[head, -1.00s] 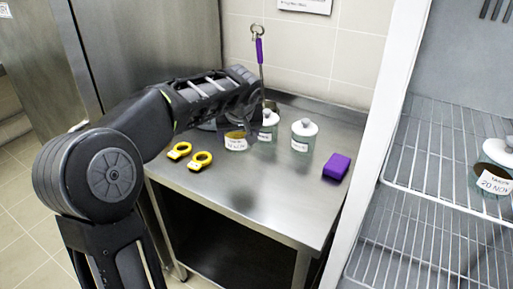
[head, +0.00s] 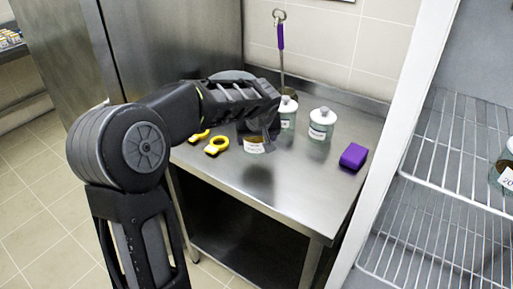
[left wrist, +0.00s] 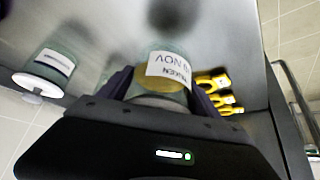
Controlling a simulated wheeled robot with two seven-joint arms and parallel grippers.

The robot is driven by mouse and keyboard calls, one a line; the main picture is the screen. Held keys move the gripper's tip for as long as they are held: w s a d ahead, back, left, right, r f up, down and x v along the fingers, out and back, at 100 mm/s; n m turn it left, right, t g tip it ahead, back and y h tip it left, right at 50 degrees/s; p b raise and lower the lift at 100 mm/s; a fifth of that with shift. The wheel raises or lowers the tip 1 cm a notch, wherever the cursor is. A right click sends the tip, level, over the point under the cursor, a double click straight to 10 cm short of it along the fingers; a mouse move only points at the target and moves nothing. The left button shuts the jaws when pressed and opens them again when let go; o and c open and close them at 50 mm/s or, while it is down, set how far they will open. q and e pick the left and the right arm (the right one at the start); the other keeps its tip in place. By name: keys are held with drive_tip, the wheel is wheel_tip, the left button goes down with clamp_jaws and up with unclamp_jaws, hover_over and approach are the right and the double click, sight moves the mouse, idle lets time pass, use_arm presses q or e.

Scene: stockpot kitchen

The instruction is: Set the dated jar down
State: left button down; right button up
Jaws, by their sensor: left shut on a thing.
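The dated jar is a glass jar with a white label (head: 254,146) that partly reads "NOV". My left gripper (head: 258,128) is shut on it above the steel table (head: 250,180); I cannot tell whether its base touches the top. The left wrist view shows the jar (left wrist: 168,72) between the two dark fingers, with amber contents behind the label. The gripper hides its upper part in the head view. My right gripper is not in view.
Two lidded white-labelled jars (head: 322,124) (head: 288,113) stand behind and right. Yellow ring-shaped items (head: 217,146) lie left. A purple block (head: 353,157) sits near the right edge. A purple-handled tool (head: 280,38) is at the back. Open wire shelves (head: 445,150) stand right; the front tabletop is clear.

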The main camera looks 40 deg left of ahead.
use_arm(q)
drive_tip(key=shift+f, duration=1.8)
drive_tip(key=shift+f, duration=0.25)
drive_tip(key=shift+c, duration=0.6)
unclamp_jaws()
drive_tip(key=shift+r, duration=0.1)
drive_tip(key=shift+r, duration=0.15)
drive_tip(key=v, duration=1.2)
drive_tip(key=shift+b, duration=0.35)
